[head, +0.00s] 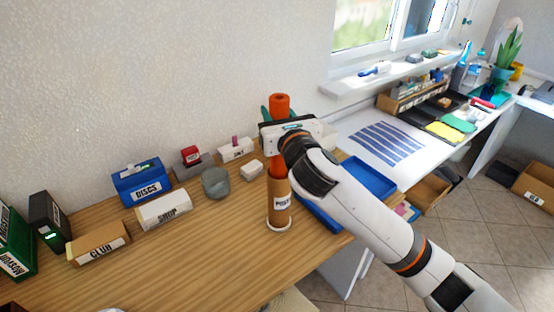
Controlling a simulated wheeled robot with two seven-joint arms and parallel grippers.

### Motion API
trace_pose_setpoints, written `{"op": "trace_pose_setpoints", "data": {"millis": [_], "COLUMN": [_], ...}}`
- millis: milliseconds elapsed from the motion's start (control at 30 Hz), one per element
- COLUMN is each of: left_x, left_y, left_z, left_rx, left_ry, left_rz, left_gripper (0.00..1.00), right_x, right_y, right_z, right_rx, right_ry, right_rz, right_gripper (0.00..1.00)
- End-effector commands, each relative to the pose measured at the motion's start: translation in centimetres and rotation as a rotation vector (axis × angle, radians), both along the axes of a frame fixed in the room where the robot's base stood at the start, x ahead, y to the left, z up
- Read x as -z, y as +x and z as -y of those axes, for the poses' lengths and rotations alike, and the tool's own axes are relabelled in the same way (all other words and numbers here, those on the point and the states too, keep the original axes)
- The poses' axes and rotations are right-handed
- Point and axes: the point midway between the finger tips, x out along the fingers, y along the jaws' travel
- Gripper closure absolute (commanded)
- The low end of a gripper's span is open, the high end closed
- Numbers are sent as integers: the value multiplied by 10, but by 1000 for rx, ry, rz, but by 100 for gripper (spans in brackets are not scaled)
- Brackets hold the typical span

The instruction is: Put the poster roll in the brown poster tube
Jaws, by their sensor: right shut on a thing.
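The poster roll is an orange cylinder (279,103) standing upright. Its top shows above my right gripper (279,130), which is shut on it. A lower part of the roll shows beneath the gripper, right at the mouth of the brown poster tube. The brown poster tube (279,208) stands upright on the wooden table, with a white label and a pale base. The roll is in line with the tube and its lower end is hidden, seemingly inside the tube's mouth. My left gripper is not in view.
A grey bowl (215,183), a blue DISCS box (143,184), a SHOP box (164,209) and a CLUB box (98,244) stand left of the tube. A blue tray (369,178) lies to the right. The table's front middle is clear.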

Motion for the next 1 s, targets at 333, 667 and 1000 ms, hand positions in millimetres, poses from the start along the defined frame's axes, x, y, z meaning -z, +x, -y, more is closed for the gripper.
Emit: {"op": "trace_pose_setpoints", "data": {"millis": [333,667,1000], "left_x": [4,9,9], "left_y": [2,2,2], "left_z": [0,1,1], "left_rx": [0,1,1], "left_ry": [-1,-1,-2], "left_rz": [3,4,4], "left_gripper": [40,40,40], "right_x": [75,115,122], "right_y": [0,0,0], "right_z": [0,0,0], "right_rx": [1,0,0], "right_ry": [-1,0,-1], "right_rz": [-2,-3,1], "right_gripper": [100,100,62]}}
